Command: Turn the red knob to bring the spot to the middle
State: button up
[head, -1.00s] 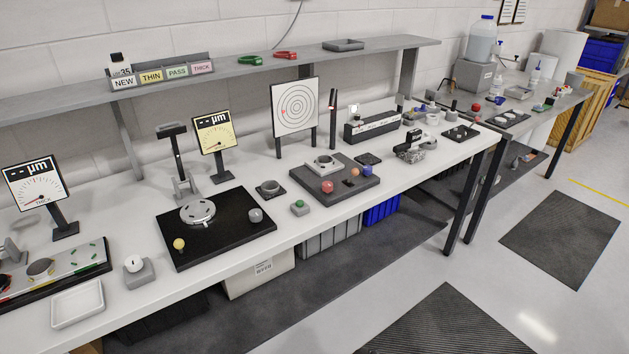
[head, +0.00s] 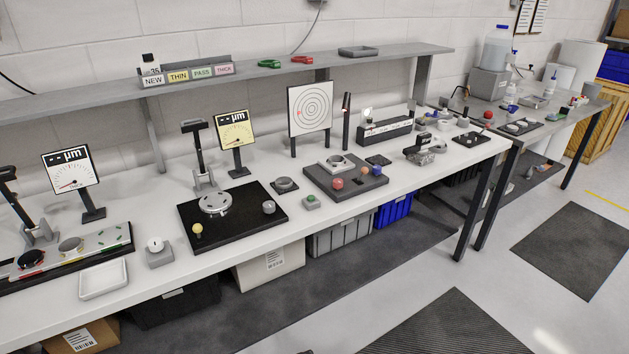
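The red knob (head: 338,184) is a round ball at the front left of a dark grey fixture plate (head: 318,182) on the white bench. Behind it on the plate is a grey ring-shaped mount (head: 336,163). A smaller orange knob (head: 365,171) and a blue knob (head: 377,170) are to its right. Behind the plate stands a white target board (head: 321,92) with concentric rings. A faint small red spot (head: 299,113) seems to show on it, left of the middle. My gripper is not in view, and nothing visible touches the red knob.
Further left is a black plate (head: 236,229) with a round metal disc. A dark post (head: 346,120) stands right of the board. A grey tape-like device (head: 424,149) is at right. Floor is open before the bench.

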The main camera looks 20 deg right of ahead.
aim_at(337, 183)
jog(key=u, duration=0.55)
jog(key=k, duration=1)
jog(key=z, duration=1.05)
jog(key=i, duration=1)
jog(key=u, duration=0.15)
